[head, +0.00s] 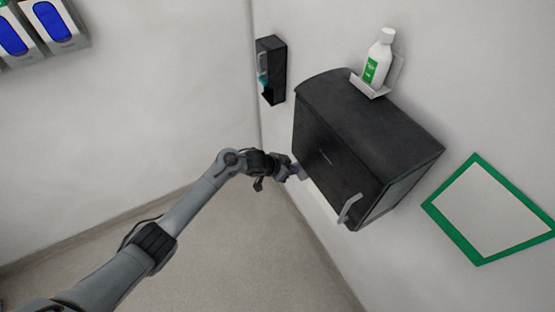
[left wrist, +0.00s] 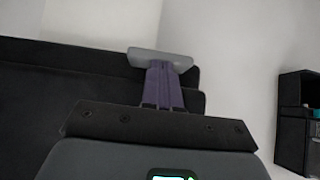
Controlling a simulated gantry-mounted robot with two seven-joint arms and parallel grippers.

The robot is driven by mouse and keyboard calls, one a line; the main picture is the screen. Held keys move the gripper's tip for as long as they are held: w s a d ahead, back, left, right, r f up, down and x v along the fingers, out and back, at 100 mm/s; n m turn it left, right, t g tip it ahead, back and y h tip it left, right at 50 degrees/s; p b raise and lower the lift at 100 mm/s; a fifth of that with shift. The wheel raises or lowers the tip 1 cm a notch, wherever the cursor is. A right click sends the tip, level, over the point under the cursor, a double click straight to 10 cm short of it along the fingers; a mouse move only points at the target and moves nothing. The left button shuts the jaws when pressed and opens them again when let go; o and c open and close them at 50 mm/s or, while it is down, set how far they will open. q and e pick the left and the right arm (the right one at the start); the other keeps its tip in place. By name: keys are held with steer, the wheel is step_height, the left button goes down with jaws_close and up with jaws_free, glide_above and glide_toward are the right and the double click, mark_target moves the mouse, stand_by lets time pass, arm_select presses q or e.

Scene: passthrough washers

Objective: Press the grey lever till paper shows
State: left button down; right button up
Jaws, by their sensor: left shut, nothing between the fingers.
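The black dispenser (head: 340,140) is fixed to the wall. A grey lever end (head: 350,208) sticks out at its right. Another grey lever end (head: 302,173) shows at its left, beside my left gripper (head: 292,172). In the left wrist view the grey lever (left wrist: 160,58) lies right at the tips of my shut purple fingers (left wrist: 162,72); they appear to touch it, with nothing between them. A bright white strip (head: 320,201) shows along the dispenser's lower edge; I cannot tell whether it is paper. My right gripper is not in view.
A white bottle (head: 379,60) stands on a small wall shelf above the dispenser. A smaller black wall unit (head: 271,70) hangs to the left; it also shows in the left wrist view (left wrist: 298,122). A green-framed panel (head: 495,210) is at right. The floor below is clear.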

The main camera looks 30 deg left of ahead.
arm_select(q)
step_height(320, 180, up, 3)
steer(key=shift+r+p, duration=0.2)
steer(key=shift+p, duration=1.05)
steer(key=b+v, duration=0.1)
steer(key=v, duration=0.8)
steer(key=shift+s+a, duration=0.15)
steer(key=shift+s, duration=0.15)
arm_select(e)
steer(key=shift+r, duration=1.1)
steer(key=shift+d, duration=0.1)
